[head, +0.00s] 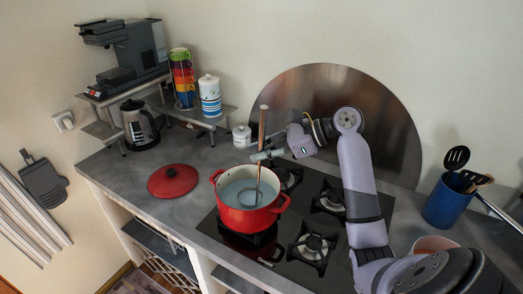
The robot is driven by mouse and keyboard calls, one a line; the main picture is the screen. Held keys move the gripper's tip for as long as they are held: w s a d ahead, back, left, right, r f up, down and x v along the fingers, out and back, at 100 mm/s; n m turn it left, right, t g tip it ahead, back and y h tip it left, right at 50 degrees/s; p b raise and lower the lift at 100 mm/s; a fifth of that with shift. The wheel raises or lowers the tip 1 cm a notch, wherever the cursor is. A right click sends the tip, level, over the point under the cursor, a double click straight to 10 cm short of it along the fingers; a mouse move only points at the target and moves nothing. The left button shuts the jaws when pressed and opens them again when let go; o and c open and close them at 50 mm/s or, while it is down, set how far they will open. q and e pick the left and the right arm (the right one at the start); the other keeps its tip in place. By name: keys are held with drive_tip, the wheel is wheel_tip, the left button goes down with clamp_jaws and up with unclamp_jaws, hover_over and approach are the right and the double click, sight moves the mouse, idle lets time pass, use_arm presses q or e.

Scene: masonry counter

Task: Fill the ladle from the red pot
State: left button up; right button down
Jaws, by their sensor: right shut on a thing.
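The red pot (237,214) stands on the black hob with its lid off, and a pale liquid shows inside it. The ladle (261,148) stands nearly upright, its wooden handle above the pot and its lower end inside. Its bowl (249,197) shows faintly at the liquid, and I cannot tell how full it is. My right gripper (262,156) is shut on the ladle's handle, above the pot's far rim. My left gripper is not in view.
The red lid (172,180) lies on the grey counter left of the pot. The black hob (277,252) has several bare burners. A small white jar (242,136) stands behind the pot. A blue utensil holder (446,203) and a bowl (434,244) stand at the right.

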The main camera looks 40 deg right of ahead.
drive_tip(key=shift+r+p, duration=1.35)
drive_tip(key=shift+p, duration=0.05)
drive_tip(key=shift+r, duration=4.9)
